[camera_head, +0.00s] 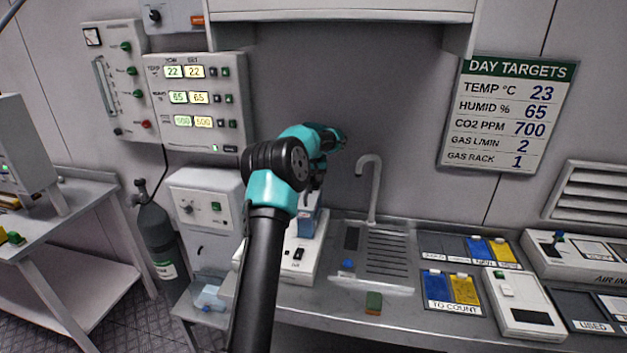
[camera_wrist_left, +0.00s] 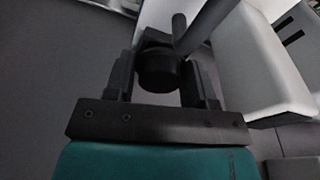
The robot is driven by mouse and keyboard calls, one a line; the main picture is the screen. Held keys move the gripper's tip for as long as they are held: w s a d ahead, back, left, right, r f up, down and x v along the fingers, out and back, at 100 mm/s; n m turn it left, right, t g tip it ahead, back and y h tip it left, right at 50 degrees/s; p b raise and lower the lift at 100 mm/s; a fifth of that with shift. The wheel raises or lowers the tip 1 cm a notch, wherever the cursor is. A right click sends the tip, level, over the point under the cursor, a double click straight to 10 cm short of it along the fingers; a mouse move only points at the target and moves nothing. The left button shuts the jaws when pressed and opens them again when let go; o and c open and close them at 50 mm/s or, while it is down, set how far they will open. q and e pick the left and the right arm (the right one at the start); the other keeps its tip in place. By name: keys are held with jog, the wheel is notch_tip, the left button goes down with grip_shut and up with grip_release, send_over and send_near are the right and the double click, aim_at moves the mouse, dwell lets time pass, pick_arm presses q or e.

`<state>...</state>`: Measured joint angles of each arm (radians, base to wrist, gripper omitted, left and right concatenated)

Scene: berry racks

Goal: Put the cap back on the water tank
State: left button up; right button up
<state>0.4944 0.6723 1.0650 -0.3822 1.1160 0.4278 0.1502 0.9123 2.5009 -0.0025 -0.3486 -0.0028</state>
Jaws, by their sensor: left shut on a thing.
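My left gripper (camera_head: 316,186) reaches over the bench and is shut on a dark round piece (camera_wrist_left: 158,70), which looks like a cap. In the left wrist view this piece sits between the two fingers of the gripper (camera_wrist_left: 160,88). A bluish tank (camera_head: 308,222) stands on a white unit left of the sink, just below the gripper. My arm hides part of the tank and its top. I cannot tell whether the dark piece touches the tank. My right gripper is not in view.
A grey tap (camera_head: 374,185) rises close to the right of the gripper, over a ribbed sink (camera_head: 388,250). Labelled trays (camera_head: 437,286) fill the bench to the right.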

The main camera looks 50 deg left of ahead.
aim_at(313, 180)
pick_arm(q)
notch_tip(313, 180, down, 2)
jog(key=shift+s+d+f, duration=0.1)
jog(key=shift+d+f, duration=0.05)
jog(key=shift+f, duration=0.1)
jog(key=o, duration=0.9)
notch_tip(313, 180, up, 14)
jog(key=shift+s+d, duration=0.35)
jog(key=shift+d, duration=0.05)
jog(key=shift+f, duration=0.15)
